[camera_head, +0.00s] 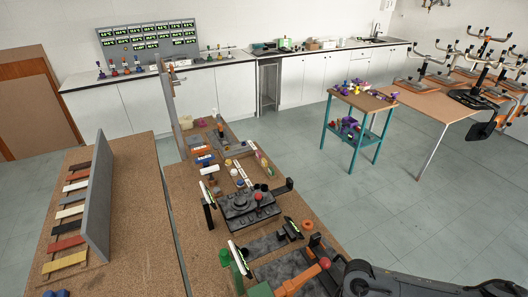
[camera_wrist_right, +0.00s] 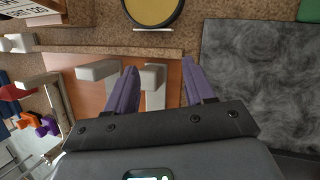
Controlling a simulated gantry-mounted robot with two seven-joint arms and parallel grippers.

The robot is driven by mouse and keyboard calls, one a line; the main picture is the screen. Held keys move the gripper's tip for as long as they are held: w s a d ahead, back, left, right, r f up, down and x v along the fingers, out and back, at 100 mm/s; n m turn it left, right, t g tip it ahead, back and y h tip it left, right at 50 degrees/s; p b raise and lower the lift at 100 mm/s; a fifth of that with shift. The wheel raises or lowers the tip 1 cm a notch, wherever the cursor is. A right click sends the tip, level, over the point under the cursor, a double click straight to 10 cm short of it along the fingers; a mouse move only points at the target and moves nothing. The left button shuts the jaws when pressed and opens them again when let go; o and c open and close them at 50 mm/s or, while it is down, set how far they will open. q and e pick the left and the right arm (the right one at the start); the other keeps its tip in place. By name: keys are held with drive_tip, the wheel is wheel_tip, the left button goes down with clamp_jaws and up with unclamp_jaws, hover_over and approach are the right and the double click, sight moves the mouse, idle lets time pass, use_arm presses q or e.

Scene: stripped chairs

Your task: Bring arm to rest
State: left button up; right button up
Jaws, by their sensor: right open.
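My right arm (camera_head: 430,285) reaches in from the lower right corner of the head view, low over the near end of the long workbench. Its fingertips cannot be made out in that view. In the right wrist view my right gripper (camera_wrist_right: 160,88) shows two purple fingers set apart, with no object clamped between them. Beyond the fingers lie an orange-brown panel (camera_wrist_right: 92,92) and pale grey blocks (camera_wrist_right: 98,70), one of them partly behind the fingers. My left gripper is not in view.
A dark mottled slab (camera_wrist_right: 258,75) and a yellow disc (camera_wrist_right: 152,8) lie by the right gripper. The cork workbench (camera_head: 190,215) holds black fixtures (camera_head: 248,207) and small parts. A teal-legged cart (camera_head: 355,98) stands farther back, with open floor (camera_head: 370,220) right of the bench.

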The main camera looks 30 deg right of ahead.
drive_tip(key=s+a+y, duration=0.1)
drive_tip(key=a, duration=0.3)
drive_tip(key=s+a+m+y, duration=0.1)
drive_tip(key=a, duration=0.4)
drive_tip(key=s+a+y, duration=0.1)
drive_tip(key=a, duration=0.4)
drive_tip(key=shift+s+f+m+t, duration=0.25)
drive_tip(key=shift+s+m+t, duration=0.15)
drive_tip(key=w+a+r+m+t+y, duration=0.35)
drive_tip(key=a+r+m+t, duration=0.25)
drive_tip(key=a+m, duration=0.55)
drive_tip(key=w+d+r+m+t+h, duration=0.1)
drive_tip(key=w+d+m+t+h, duration=0.2)
drive_tip(key=m, duration=0.6)
drive_tip(key=w+d+r+m+h, duration=0.25)
drive_tip(key=d+m, duration=0.35)
drive_tip(key=m, duration=0.3)
drive_tip(key=s+d+m+g+h, duration=0.35)
drive_tip(key=d+m, duration=0.85)
drive_tip(key=m, duration=0.9)
wheel_tip(320, 180, up, 14)
drive_tip(key=m+p, duration=0.1)
drive_tip(key=p, duration=1.2)
drive_tip(key=shift+w+f+t+h, duration=0.15)
drive_tip(key=shift+w+t+h, duration=0.2)
